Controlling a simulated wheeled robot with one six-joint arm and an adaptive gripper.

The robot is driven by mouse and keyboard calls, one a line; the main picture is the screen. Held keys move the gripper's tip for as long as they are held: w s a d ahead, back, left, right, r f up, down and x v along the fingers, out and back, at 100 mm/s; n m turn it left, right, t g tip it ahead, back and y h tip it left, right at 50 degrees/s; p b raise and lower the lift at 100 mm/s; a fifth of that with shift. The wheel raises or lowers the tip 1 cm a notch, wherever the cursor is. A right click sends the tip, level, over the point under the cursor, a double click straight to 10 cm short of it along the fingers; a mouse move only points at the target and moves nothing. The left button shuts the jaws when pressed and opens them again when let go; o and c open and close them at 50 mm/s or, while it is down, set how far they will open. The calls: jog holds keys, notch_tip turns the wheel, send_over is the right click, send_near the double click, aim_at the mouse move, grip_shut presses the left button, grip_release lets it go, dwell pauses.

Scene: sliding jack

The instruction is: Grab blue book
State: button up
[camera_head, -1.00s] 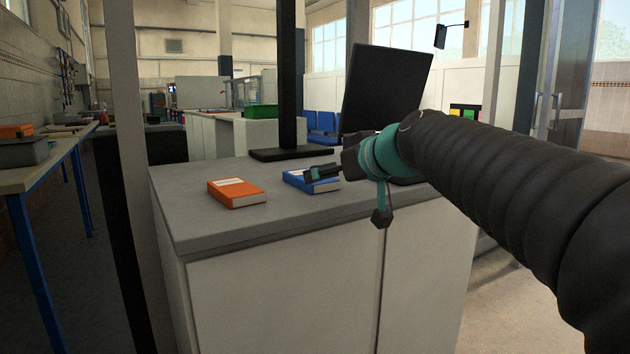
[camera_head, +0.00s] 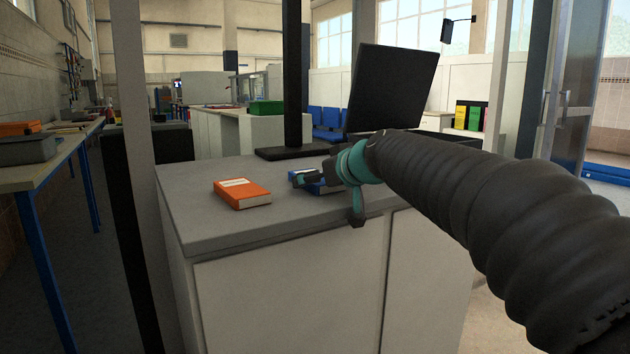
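The blue book (camera_head: 322,189) lies flat on the grey counter top (camera_head: 240,222), right of the orange book. Much of it is hidden behind my gripper. The finger gap is too small and dark to read.
An orange book (camera_head: 242,193) lies left of the blue one. A black post with a flat base (camera_head: 285,153) and a dark screen (camera_head: 392,88) stand behind. A pale upright post (camera_head: 140,150) rises at the counter's left. The counter's front left is clear.

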jog(key=c, duration=1.3)
jog(key=shift+r, duration=0.1)
